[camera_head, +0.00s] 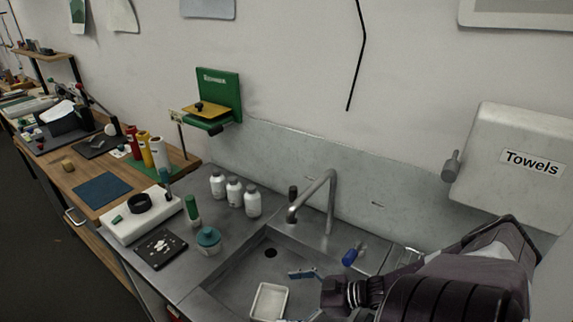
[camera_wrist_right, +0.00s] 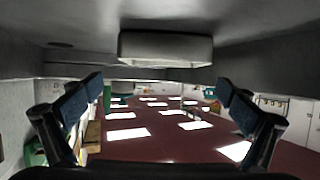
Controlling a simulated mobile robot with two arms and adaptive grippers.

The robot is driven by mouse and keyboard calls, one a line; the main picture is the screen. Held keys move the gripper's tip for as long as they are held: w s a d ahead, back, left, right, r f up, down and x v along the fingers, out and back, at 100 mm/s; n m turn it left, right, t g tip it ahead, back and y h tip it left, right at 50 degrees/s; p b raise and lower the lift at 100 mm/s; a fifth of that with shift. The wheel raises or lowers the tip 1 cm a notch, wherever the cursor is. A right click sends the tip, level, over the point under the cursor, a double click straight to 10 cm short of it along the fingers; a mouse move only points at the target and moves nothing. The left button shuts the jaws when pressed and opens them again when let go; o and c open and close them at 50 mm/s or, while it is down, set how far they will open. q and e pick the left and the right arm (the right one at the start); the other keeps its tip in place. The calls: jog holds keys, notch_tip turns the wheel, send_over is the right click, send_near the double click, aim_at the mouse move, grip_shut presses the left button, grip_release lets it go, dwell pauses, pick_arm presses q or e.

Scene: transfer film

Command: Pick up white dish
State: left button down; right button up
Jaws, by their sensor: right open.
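The white dish (camera_head: 256,302) is a small rectangular tray with raised sides, lying in the steel sink basin (camera_head: 238,270) at the bottom of the head view. My right gripper (camera_head: 290,297) is open just to the right of the dish, its fingers pointing left toward it. The lower finger is mostly cut off by the frame edge. In the right wrist view, which looks upside down, the dish (camera_wrist_right: 165,48) shows at upper middle, beyond the two spread fingers of the right gripper (camera_wrist_right: 160,82). Nothing is between the fingers. My left gripper is out of view.
A faucet (camera_head: 327,200) rises behind the basin, with a blue-handled item (camera_head: 351,256) to its right. White bottles (camera_head: 234,191), a teal-lidded jar (camera_head: 208,240) and a black tray (camera_head: 160,250) stand left of the basin. A towel dispenser (camera_head: 510,200) hangs at right.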

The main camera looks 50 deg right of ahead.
aim_at(257, 301)
jog(key=x, duration=0.3)
jog(key=shift+w+a, duration=0.1)
jog(key=shift+w, duration=0.15)
jog(key=shift+w+a+f, duration=0.1)
jog(key=shift+w+a, duration=0.05)
jog(key=x, duration=0.3)
jog(key=shift+a+f+p, duration=0.25)
jog(key=shift+f+p, duration=0.1)
jog(key=shift+w+a+f, duration=0.2)
jog(key=shift+w, duration=0.25)
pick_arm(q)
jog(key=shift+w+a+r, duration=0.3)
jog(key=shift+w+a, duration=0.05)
pick_arm(e)
jog(key=shift+s, duration=0.1)
jog(key=c, duration=1.2)
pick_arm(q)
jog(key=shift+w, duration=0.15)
pick_arm(e)
jog(key=shift+r, duration=0.1)
